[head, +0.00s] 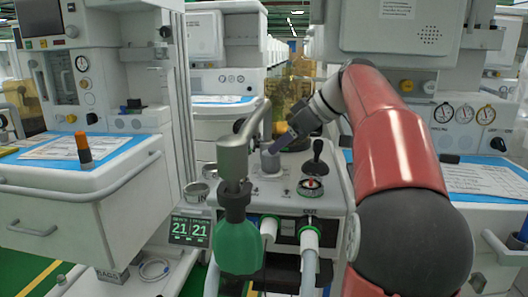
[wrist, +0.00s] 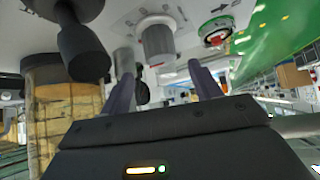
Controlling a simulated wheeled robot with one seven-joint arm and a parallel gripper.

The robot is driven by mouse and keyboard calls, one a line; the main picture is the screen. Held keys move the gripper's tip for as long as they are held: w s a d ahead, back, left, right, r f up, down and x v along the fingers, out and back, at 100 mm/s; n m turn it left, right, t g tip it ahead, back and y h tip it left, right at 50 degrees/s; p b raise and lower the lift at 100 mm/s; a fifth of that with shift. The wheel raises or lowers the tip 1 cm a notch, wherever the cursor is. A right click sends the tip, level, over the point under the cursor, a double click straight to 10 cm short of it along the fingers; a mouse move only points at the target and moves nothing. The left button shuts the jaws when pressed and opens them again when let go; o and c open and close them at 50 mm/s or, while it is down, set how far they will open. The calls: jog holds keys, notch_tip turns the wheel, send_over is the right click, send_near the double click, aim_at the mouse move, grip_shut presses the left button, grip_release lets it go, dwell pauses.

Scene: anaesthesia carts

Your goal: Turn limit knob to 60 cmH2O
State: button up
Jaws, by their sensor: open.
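The grey cylindrical knob (head: 270,161), which I take to be the limit knob, stands upright on the white top panel of the middle cart. My gripper (head: 276,142) is open just above the knob, partly hidden by my wrist. In the wrist view the two dark fingers of my gripper (wrist: 158,72) are spread with nothing between them; whether they touch the knob cannot be told.
A black lever (head: 317,160) and a round dial with red and green (head: 311,188) sit right of the knob. A grey metal post (head: 233,160) with a green bag (head: 238,246) stands in front left. White hoses leave the cart's front. A display (head: 189,230) reads 21 21.

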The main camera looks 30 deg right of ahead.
aim_at(266, 158)
jog(key=x, duration=0.7)
jog(key=shift+a+f, duration=0.15)
jog(key=c, duration=1)
jog(key=shift+m+b, duration=0.3)
jog(key=shift+b, duration=0.1)
